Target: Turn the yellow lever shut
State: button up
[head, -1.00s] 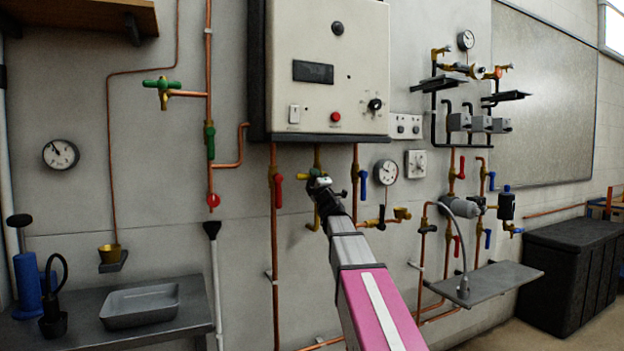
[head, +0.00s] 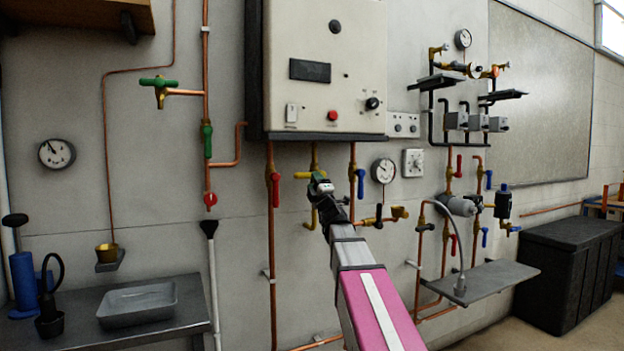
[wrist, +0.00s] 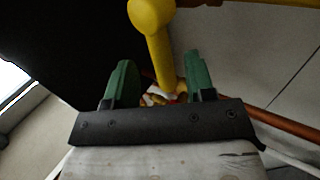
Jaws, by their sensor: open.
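The yellow lever (head: 303,174) is below the white boiler box, on a short brass pipe (head: 314,157). In the head view it sticks out to the left, across the pipe; my gripper hides its right part. My gripper (head: 321,179) is just below and right of it, its green fingertips up by the valve. In the wrist view the fingers of my gripper (wrist: 157,78) are open. A yellow bar with a rounded end, which looks like the lever (wrist: 158,45), reaches down between them. I cannot tell whether it touches either finger.
The boiler box (head: 325,70) hangs close above. A red lever (head: 275,189) on a copper pipe stands left, a blue lever (head: 360,184) right. A bent brass outlet (head: 311,219) is below. A round gauge (head: 383,171) is to the right.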

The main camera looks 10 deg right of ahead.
jog(key=v, duration=0.6)
jog(key=shift+s+f, duration=0.2)
jog(key=shift+s, duration=0.1)
jog(key=s+a+f+n+g+y, duration=0.15)
jog(key=a+f+n+g, duration=0.3)
jog(key=f+n, duration=0.65)
jog(key=s+a+f+n+g+y, duration=0.1)
jog(key=s+a+f+n+g, duration=0.3)
jog(key=f+n, duration=0.7)
jog(key=s+a+f+n+g+y, duration=0.1)
jog(key=a+f+n+g, duration=0.1)
jog(key=f+n+g, duration=0.65)
jog(key=s+d+f+n+g+h, duration=0.3)
jog(key=s+f+n, duration=0.5)
jog(key=f, duration=0.5)
jog(key=s+d+f+n+g+h, duration=0.4)
jog(key=s+d+f+n+h, duration=0.2)
jog(key=s+f+n, duration=0.3)
notch_tip(320, 180, down, 5)
jog(key=n+h, duration=0.1)
jog(key=n, duration=0.2)
jog(key=shift+s+d+n, duration=0.15)
jog(key=shift+n, duration=0.2)
